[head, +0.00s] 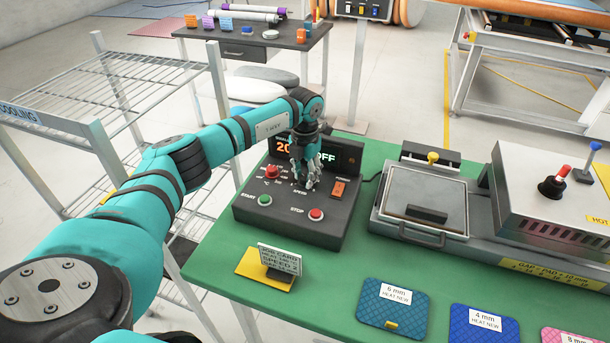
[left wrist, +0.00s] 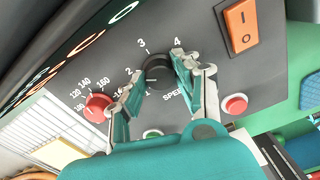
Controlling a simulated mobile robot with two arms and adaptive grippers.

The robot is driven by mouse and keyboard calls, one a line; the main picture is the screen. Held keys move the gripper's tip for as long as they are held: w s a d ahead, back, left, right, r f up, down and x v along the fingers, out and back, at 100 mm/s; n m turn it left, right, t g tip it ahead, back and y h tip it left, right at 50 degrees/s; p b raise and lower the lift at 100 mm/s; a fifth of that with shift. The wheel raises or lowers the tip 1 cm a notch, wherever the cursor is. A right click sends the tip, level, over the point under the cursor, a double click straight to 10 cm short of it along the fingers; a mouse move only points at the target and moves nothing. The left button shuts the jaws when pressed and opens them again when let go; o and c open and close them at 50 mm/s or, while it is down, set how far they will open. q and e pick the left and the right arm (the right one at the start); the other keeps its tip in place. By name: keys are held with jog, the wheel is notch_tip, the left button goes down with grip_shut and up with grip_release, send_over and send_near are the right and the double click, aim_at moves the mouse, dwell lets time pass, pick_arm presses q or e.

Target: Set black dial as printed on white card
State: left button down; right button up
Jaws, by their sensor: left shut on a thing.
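The black dial (left wrist: 157,72) sits on the dark control box (head: 262,215), with the numbers 2, 3 and 4 around it and SPEED printed below. My left gripper (head: 303,182) reaches down to the box from above. In the left wrist view its two fingers (left wrist: 160,82) are shut on the dial's sides. I cannot clearly tell where the dial's pointer stands. In the head view the gripper hides the dial. The white card (head: 279,259) stands on a yellow base in front of the box; its small print seems to read SPEED 2. My right gripper is not in view.
A red knob (head: 272,172) with temperature marks, a green START button (head: 265,200), a red STOP button (head: 316,214) and an orange switch (head: 338,189) surround the dial. A press machine (head: 430,205) stands right. Colored pads lie at the front of the green table.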

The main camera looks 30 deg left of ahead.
aim_at(305, 177)
pick_arm(q)
jog(key=shift+r, duration=0.1)
jog(key=c, duration=0.9)
grip_release()
jog(key=shift+c, duration=0.2)
jog(key=shift+r, duration=0.1)
notch_tip(305, 177, up, 12)
jog(key=shift+f, duration=0.2)
